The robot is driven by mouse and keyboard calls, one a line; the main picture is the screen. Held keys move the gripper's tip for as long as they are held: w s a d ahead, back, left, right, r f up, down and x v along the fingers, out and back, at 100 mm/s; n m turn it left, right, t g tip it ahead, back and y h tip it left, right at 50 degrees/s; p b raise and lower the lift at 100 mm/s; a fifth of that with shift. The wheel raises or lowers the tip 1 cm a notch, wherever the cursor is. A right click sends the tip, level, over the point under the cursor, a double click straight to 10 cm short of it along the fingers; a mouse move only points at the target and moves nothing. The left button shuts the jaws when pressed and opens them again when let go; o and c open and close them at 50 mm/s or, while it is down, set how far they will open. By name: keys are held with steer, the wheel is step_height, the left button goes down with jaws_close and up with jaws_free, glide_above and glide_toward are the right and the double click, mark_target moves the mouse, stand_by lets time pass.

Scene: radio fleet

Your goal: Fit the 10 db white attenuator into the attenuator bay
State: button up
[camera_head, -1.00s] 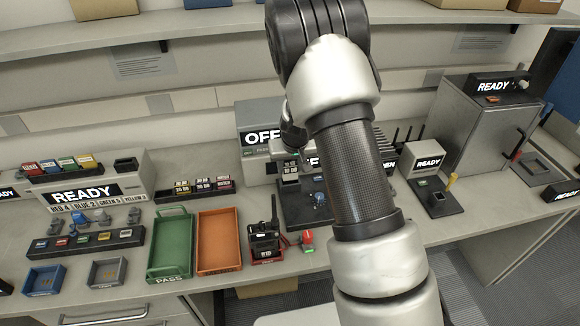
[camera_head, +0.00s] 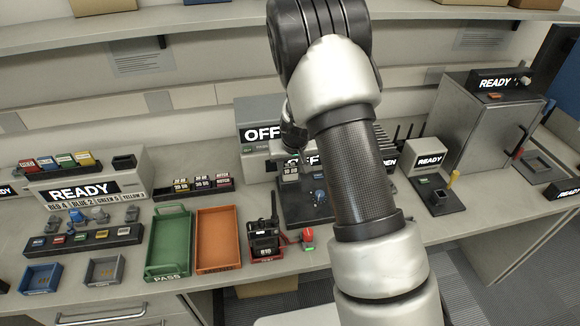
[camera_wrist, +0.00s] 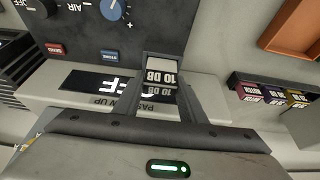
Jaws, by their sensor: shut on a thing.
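My gripper (camera_wrist: 172,100) is shut on the white 10 dB attenuator (camera_wrist: 161,66), whose 10 DB label shows between the fingers in the wrist view. In the head view my gripper (camera_head: 290,162) is partly hidden by my arm, over the test unit with the OFF display. The attenuator is close to the unit's dark panel (camera_wrist: 85,25); I cannot tell whether they touch. The attenuator bay cannot be made out clearly.
An attenuator rack (camera_head: 222,182) with several labelled blocks stands left of the unit and shows in the wrist view (camera_wrist: 262,90). A green PASS tray (camera_head: 168,240), an orange tray (camera_head: 218,240) and a radio (camera_head: 264,240) are in front. The panel has a blue knob (camera_wrist: 112,9).

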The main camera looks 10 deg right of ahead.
steer(key=shift+f+b, duration=0.7)
steer(key=shift+f, duration=0.1)
steer(key=o, duration=1.3)
steer(key=shift+c, duration=0.2)
steer(key=p+v, duration=0.1)
steer(key=v, duration=1.6)
steer(key=shift+s+r+p, duration=0.15)
steer(key=shift+p, duration=0.2)
steer(key=s+r+p, duration=0.2)
steer(key=s+r, duration=0.7)
steer(key=s, duration=0.4)
steer(key=s+r+t+p, duration=0.1)
steer(key=s+r+p, duration=0.1)
steer(key=s+r, duration=0.8)
steer(key=s, duration=0.4)
steer(key=shift+r, duration=0.2)
